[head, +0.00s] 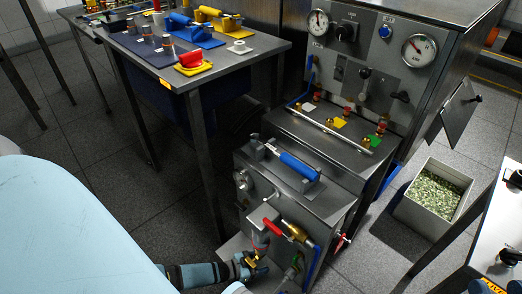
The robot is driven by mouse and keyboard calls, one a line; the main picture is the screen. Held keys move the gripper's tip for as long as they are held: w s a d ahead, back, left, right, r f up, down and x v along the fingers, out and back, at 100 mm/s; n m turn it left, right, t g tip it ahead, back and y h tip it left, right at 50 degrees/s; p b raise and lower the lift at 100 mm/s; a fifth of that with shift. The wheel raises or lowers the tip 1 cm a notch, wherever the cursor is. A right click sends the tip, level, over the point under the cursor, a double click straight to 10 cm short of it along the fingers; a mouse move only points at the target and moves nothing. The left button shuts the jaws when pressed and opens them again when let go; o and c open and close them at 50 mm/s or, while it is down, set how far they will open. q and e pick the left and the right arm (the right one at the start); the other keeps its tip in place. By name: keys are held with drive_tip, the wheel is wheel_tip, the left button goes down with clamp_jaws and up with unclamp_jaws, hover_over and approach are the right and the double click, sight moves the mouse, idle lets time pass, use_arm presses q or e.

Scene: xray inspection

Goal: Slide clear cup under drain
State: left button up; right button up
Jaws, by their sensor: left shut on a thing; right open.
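The drain is a red-handled tap (272,228) on the front of a low grey metal cabinet (310,205), with a brass lower end (258,252). My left gripper (254,266) comes in from the left at floor level and is right at the brass end, on a pale ledge at the cabinet's foot. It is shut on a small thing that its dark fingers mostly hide. I cannot make out the clear cup's outline. My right gripper is not in view.
A blue-handled device (298,164) lies on the cabinet top. Brass fittings and a green-ended hose (291,272) sit right of the tap. A crate of green granules (405,212) stands on the floor at right. A workbench (262,58) is behind left.

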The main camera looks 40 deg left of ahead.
use_arm(q)
drive_tip(key=shift+w, duration=0.35)
drive_tip(key=o, duration=0.8)
drive_tip(key=shift+s+r, duration=0.1)
drive_tip(key=shift+p+v, duration=2.35)
drive_tip(key=shift+v, duration=3.6)
drive_tip(key=shift+a, duration=0.1)
